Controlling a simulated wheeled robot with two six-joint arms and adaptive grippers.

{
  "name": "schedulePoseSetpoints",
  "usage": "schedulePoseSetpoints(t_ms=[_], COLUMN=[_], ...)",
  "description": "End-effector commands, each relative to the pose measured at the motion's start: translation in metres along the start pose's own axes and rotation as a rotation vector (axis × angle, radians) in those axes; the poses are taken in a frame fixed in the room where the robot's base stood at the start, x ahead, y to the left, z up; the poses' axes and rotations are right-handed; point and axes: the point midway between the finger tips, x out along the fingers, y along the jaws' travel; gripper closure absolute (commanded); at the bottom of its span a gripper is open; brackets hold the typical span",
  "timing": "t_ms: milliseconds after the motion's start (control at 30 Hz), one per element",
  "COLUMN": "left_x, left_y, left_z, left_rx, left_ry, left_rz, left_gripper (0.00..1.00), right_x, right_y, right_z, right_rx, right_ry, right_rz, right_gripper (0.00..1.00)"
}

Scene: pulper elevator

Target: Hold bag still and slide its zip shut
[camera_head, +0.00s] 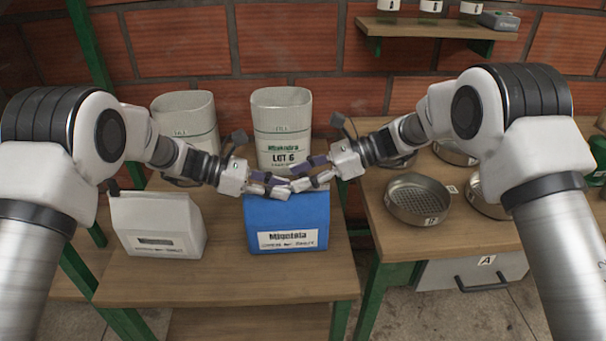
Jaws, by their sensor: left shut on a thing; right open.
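A blue bag (287,222) with a white label stands upright near the front of the wooden table. My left gripper (283,187) is at the bag's top edge, shut on the bag's top. My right gripper (295,175) is open, just above the top edge and very close to the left fingers. The two sets of fingers overlap in this view and hide most of the bag's top, so the zip and its slider cannot be made out.
A white bag (157,225) stands to the left on the same table (215,280). Two pale sacks, one marked LOT 6 (283,125) and another (186,118), stand behind. Round metal sieves (418,200) sit on the right-hand table above a drawer (473,270). A wall shelf (436,27) is at upper right.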

Motion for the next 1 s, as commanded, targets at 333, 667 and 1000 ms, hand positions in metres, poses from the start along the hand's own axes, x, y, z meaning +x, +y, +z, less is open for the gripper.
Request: schedulePoseSetpoints(t_ms=[333,667,1000], left_x=[0.001,0.001,0.001], left_y=[-0.001,-0.001,-0.001], left_z=[-0.003,-0.003,-0.003], left_rx=[-0.003,-0.003,-0.004], left_ry=[0.003,0.004,0.005], left_rz=[-0.002,-0.002,-0.001], left_gripper=[1.0,1.0,1.0], right_x=[-0.001,-0.027,-0.038], right_y=[0.0,-0.001,0.0], right_z=[0.0,-0.01,-0.015], right_rx=[0.0,0.0,-0.001], right_ry=[0.0,-0.002,0.0], right_rz=[0.0,-0.002,0.0], right_gripper=[1.0,1.0,1.0])
